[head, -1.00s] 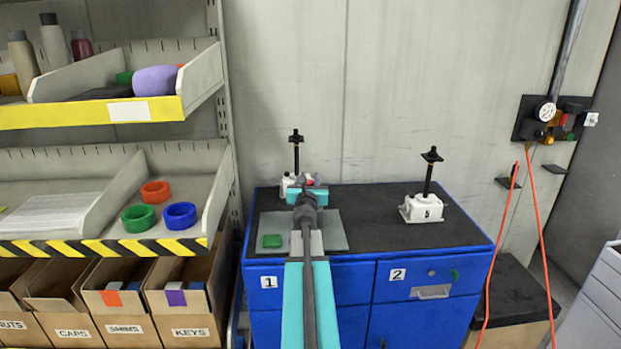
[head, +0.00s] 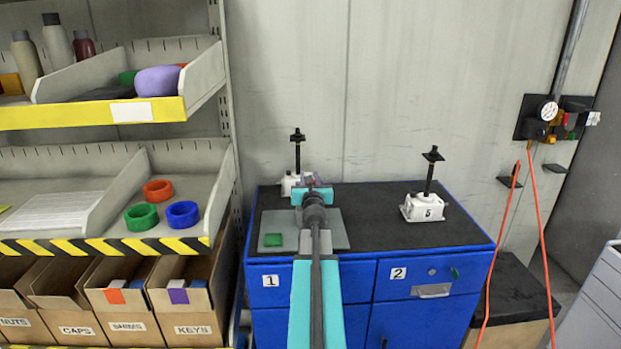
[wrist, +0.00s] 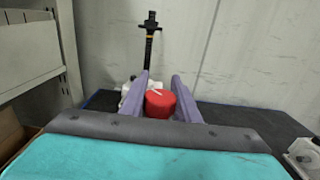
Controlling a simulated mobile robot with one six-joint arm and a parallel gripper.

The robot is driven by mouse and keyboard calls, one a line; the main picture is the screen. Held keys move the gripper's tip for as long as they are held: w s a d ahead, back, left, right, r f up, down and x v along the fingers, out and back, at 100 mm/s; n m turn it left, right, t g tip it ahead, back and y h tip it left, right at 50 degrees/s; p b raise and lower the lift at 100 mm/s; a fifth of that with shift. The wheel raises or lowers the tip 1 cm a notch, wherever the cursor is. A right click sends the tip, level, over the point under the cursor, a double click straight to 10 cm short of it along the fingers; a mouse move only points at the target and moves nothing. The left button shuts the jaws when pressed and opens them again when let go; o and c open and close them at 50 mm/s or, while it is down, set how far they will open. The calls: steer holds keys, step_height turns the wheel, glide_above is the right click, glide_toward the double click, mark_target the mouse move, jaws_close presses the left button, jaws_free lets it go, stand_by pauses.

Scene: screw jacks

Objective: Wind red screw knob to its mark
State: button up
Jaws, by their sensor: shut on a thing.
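The red knob (wrist: 160,103) sits between the two purple fingers of my gripper (wrist: 160,100) in the wrist view, and the gripper is shut on it. A short white line shows on the knob's top, near its far edge. Behind it stands a white jack body (wrist: 129,92) with an upright black screw (wrist: 149,55) topped by a black head. In the head view my gripper (head: 312,184) is at the back left of the bench, in front of that jack's black screw (head: 297,152). The knob is mostly hidden there by my gripper. I cannot make out the target mark.
A second white jack (head: 423,207), labelled 5, stands at the bench's right. Shelves with rings and boxes are on the left. Orange hoses (head: 541,230) hang at the right.

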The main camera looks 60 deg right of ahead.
steer(key=shift+w+a+f+n+t+y+p, duration=0.15)
steer(key=shift+n+t+y+p, duration=0.15)
steer(key=shift+n+t+y, duration=0.3)
steer(key=shift+w+a+f+n+t+y+p, duration=0.15)
steer(key=shift+n+t+y+p, duration=0.1)
steer(key=shift+n+t+y, duration=0.35)
